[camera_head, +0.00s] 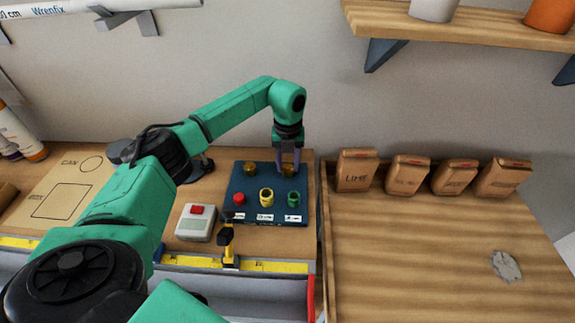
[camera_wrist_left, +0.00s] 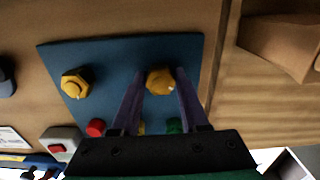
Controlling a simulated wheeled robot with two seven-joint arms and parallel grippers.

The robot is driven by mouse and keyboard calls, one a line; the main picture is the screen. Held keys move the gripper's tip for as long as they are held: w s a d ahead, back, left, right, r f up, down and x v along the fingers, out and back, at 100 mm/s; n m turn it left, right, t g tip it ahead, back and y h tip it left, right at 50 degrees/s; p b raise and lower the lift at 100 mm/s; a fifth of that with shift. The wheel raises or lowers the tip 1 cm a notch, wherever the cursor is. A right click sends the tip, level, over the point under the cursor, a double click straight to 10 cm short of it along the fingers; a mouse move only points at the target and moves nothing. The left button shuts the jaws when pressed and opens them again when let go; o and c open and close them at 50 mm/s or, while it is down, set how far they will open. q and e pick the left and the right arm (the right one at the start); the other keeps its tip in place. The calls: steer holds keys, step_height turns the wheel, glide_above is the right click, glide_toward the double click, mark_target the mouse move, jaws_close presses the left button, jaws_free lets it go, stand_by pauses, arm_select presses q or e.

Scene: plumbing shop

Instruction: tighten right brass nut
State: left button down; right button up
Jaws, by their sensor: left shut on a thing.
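A dark blue panel (camera_head: 238,188) on the workbench carries two brass nuts along its far side. The right brass nut (camera_wrist_left: 160,82) sits between the fingers of my left gripper (camera_head: 287,165), which is shut on it from above. In the head view the fingers hide much of this nut. A pale mark shows on its face in the left wrist view. The left brass nut (camera_head: 249,167) stands apart and untouched to the left; it also shows in the left wrist view (camera_wrist_left: 75,83). My right gripper is out of view.
Red (camera_head: 239,199), yellow (camera_head: 266,196) and green (camera_head: 293,199) fittings line the panel's near side. A grey box with a red button (camera_head: 195,222) stands left of them. Paper bags (camera_head: 357,170) stand on the wooden surface to the right, which is largely clear.

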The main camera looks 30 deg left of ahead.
arm_select(q)
steer(key=m, duration=0.3)
steer(key=m+b, duration=0.1)
steer(key=m, duration=0.2)
steer(key=shift+w+d+r, duration=0.1)
steer(key=shift+w+r, duration=0.05)
steer(key=m+b, duration=0.1)
steer(key=m, duration=0.5)
steer(key=shift+d, duration=0.15)
steer(key=shift+m, duration=0.3)
steer(key=shift+c, duration=2.1)
jaws_free()
